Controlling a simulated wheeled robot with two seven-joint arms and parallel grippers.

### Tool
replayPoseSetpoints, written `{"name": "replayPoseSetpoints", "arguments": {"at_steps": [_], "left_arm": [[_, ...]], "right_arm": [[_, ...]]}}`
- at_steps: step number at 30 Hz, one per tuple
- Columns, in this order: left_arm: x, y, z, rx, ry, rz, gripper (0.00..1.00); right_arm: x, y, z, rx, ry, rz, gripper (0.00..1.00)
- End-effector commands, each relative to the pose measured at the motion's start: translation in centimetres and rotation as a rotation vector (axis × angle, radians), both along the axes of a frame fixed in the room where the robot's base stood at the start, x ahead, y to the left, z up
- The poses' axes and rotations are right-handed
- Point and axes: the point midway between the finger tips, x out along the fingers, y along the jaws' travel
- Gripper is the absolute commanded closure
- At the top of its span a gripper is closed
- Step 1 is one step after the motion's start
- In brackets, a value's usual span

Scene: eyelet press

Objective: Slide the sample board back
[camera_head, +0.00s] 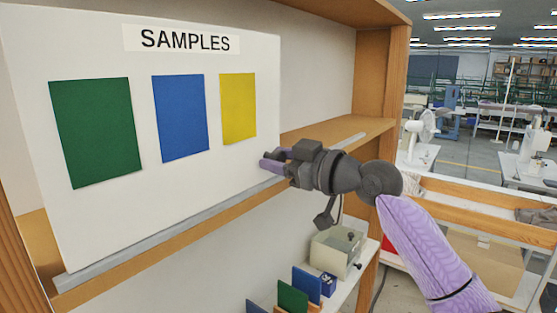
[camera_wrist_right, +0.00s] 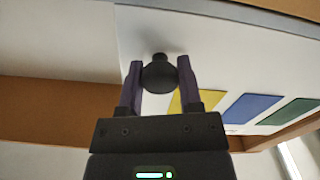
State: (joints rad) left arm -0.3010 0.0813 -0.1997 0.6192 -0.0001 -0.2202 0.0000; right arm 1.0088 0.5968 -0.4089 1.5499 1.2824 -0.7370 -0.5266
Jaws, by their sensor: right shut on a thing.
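The white sample board (camera_head: 190,190) stands upright in front of a wooden shelf unit, labelled "SAMPLES" with green, blue and yellow squares. Its lower edge sits along a grey rail (camera_head: 215,204) on the shelf edge. My right gripper (camera_head: 268,160) is at the board's right end. In the right wrist view its two purple fingers (camera_wrist_right: 159,76) are shut on a dark round knob (camera_wrist_right: 159,73) on the board's face. The knob is hidden by the gripper in the head view. My left gripper is not in view.
The shelf (camera_head: 345,131) to the right of the board is open and bare. A wooden upright (camera_head: 380,75) bounds it on the right. Below, a lower shelf holds a cream box (camera_head: 336,252) and several coloured panels (camera_head: 292,297).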

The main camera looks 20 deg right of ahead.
Motion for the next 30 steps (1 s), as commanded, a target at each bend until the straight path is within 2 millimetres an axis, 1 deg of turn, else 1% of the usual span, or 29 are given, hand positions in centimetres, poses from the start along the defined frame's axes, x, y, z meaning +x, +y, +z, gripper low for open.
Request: {"name": "replayPoseSetpoints", "arguments": {"at_steps": [16, 17, 18, 20, 21, 30], "left_arm": [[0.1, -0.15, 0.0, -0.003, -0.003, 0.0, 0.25], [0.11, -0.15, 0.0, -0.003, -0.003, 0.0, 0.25], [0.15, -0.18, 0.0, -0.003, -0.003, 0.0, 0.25], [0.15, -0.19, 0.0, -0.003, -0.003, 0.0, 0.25], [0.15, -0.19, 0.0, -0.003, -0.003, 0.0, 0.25], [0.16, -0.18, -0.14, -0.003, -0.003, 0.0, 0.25]], "right_arm": [[-0.06, 0.12, 0.13, 0.003, -0.003, 0.003, 1.0], [-0.06, 0.13, 0.12, 0.003, -0.003, 0.003, 0.48], [-0.05, 0.12, 0.12, 0.002, -0.003, 0.003, 0.4], [-0.05, 0.1, 0.1, 0.002, -0.003, 0.003, 0.27], [-0.04, 0.08, 0.1, 0.002, -0.003, 0.003, 0.19], [-0.15, -0.1, 0.03, 0.001, -0.003, 0.001, 0.19]]}}
